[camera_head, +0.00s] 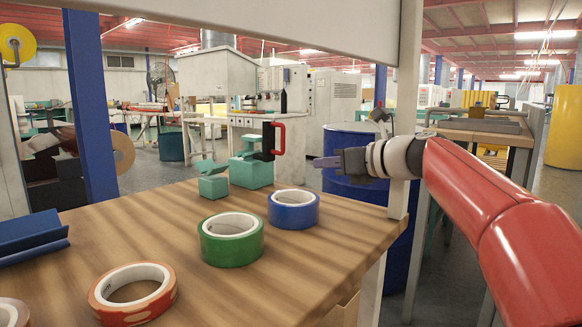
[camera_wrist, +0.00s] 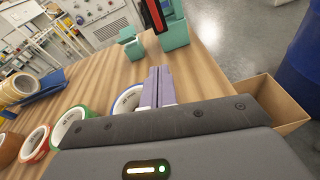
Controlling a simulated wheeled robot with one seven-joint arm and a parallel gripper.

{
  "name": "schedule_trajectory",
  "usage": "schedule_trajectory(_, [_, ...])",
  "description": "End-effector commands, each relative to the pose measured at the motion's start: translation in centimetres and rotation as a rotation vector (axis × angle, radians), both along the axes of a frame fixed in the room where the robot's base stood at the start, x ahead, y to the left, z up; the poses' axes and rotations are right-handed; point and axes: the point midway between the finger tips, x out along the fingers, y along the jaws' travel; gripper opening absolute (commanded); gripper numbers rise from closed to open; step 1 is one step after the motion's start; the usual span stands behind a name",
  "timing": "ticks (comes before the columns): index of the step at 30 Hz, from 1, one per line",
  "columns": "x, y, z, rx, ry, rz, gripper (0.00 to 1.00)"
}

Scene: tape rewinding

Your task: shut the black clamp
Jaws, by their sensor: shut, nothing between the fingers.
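The black clamp (camera_head: 267,142) stands on a teal base (camera_head: 250,172) at the far right part of the wooden table. Its red handle (camera_head: 281,136) stands upright, on the side facing my gripper. In the wrist view the clamp is cut off at the top edge, with its red handle (camera_wrist: 157,14) above a teal block (camera_wrist: 174,34). My gripper (camera_head: 320,162) is to the right of the clamp, apart from it, pointing left. Its two fingers (camera_wrist: 158,73) are together with nothing between them.
A smaller teal block (camera_head: 212,183) stands left of the base. Blue tape (camera_head: 293,210), green tape (camera_head: 231,239) and orange tape (camera_head: 133,294) lie nearer. A blue tray (camera_head: 30,232) is at the left. A post (camera_head: 402,160) and blue barrel (camera_head: 362,200) stand at the right.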

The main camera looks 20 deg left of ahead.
Motion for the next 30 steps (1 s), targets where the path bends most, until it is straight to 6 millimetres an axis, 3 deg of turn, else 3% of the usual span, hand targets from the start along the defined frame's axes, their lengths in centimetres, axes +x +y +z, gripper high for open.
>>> schedule_trajectory(7, [1.1, 2.0, 0.0, 0.037, 0.019, 0.0, 0.0])
schedule_trajectory(18, [3.7, 7.8, -1.2, 0.034, 0.017, 0.001, 0.0])
schedule_trajectory(24, [4.4, 9.2, -1.5, 0.034, 0.016, -0.001, 0.0])
schedule_trajectory(30, [4.5, 9.4, -1.5, 0.033, 0.016, -0.002, 0.0])
